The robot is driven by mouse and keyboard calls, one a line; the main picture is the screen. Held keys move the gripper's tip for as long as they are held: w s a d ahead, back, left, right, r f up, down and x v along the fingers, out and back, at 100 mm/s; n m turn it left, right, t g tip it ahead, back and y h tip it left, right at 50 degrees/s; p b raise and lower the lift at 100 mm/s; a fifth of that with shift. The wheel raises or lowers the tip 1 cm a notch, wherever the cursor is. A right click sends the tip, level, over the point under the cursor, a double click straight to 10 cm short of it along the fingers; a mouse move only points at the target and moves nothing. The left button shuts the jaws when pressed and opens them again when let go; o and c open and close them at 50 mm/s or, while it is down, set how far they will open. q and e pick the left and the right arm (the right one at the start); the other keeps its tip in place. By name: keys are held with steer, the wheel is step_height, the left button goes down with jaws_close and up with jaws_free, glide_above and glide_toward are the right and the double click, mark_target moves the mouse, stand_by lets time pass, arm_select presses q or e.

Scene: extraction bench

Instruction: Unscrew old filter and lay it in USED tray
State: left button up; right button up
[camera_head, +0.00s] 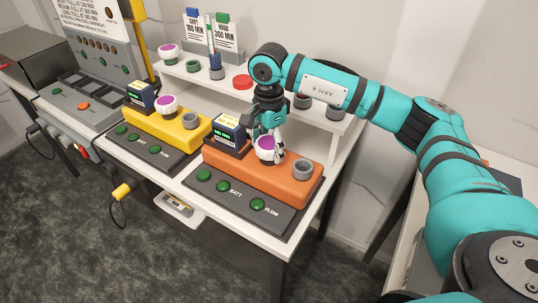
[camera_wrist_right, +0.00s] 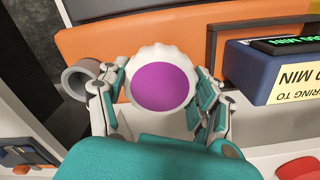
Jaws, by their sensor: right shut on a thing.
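A white, ribbed round filter with a purple top (camera_head: 265,148) is at the orange pump (camera_head: 240,172) on the bench. My right gripper (camera_head: 268,136) comes down over it from above and behind. In the right wrist view the filter (camera_wrist_right: 161,84) sits between the two fingers, which press on its left and right sides. The gripper is shut on it. I cannot tell whether its underside still touches the pump. A grey ring-shaped port (camera_head: 302,168) stands to its right. My left gripper is not in view. I cannot make out a tray marked USED.
A yellow pump (camera_head: 170,125) with a similar purple-topped filter (camera_head: 167,104) stands to the left. The raised shelf (camera_head: 222,84) behind holds another such filter (camera_head: 168,52), several cups, a red disc (camera_head: 243,82) and sign cards. The orange pump's display box (camera_head: 229,130) is close left of the gripper.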

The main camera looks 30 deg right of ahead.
steer(key=n+b, duration=0.1)
steer(key=n, duration=0.2)
steer(key=shift+f, duration=0.1)
steer(key=n, duration=0.2)
steer(key=shift+r+n, duration=0.2)
steer(key=shift+n, duration=0.1)
steer(key=o, duration=1.4)
steer(key=shift+c, duration=0.2)
